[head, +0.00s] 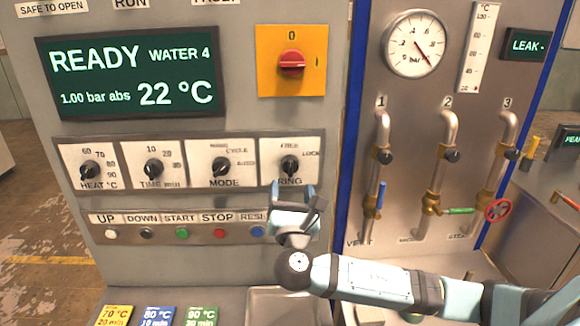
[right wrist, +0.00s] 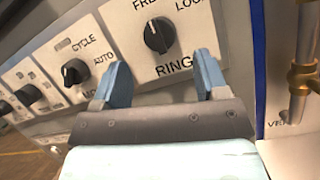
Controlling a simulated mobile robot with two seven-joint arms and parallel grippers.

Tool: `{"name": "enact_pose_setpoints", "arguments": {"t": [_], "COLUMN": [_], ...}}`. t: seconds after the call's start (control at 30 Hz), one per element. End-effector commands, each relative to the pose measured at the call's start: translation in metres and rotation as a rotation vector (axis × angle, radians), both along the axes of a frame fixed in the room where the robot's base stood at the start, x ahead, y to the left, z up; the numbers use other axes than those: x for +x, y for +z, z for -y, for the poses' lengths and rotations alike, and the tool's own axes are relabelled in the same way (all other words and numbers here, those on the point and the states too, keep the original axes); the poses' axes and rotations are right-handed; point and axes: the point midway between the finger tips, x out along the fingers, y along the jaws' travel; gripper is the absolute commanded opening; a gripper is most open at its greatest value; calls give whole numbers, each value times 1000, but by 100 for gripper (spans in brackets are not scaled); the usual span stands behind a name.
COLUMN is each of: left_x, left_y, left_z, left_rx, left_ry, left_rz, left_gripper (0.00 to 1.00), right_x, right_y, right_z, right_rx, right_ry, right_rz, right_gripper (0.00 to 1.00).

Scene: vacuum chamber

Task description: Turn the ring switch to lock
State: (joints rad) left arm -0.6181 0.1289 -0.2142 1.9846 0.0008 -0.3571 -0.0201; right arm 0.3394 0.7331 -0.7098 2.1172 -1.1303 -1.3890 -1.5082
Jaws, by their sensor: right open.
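The ring switch (head: 290,166) is a black knob on a white plate marked FREE, LOCK and RING, at the right end of the row of knobs. It also shows in the right wrist view (right wrist: 158,36), where its pointer looks close to upright, toward the FREE side. My right gripper (head: 294,190) is just below the ring switch in the head view. In the right wrist view its two blue fingers (right wrist: 161,80) are apart, with nothing between them, and the knob lies beyond their tips. My left gripper is not in view.
The mode knob (head: 220,167) sits left of the ring switch. A row of push buttons (head: 182,234) runs below, partly behind my right gripper. The red main switch (head: 291,63) is above. Pipes with valves (head: 378,160) stand to the right, past a blue edge strip.

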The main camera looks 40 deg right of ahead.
Motion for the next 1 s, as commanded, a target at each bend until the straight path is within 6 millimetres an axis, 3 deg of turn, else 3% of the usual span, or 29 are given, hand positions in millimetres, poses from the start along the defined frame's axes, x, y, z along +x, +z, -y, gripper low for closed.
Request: {"name": "enact_pose_setpoints", "arguments": {"t": [0.03,0.3,0.7,0.9,1.0], "left_x": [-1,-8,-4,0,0], "left_y": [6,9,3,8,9], "left_z": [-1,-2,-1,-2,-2], "left_rx": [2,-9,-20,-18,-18], "left_ry": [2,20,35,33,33], "left_rz": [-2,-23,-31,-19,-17], "left_gripper": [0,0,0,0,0], "right_x": [9,37,43,43,43], "right_y": [8,19,20,20,20], "right_z": [6,24,27,27,27], "right_rx": [-2,0,2,1,2], "right_ry": [-2,1,2,2,2], "right_rz": [2,0,-1,-1,-1], "right_gripper": [67,67,67,21,18]}}
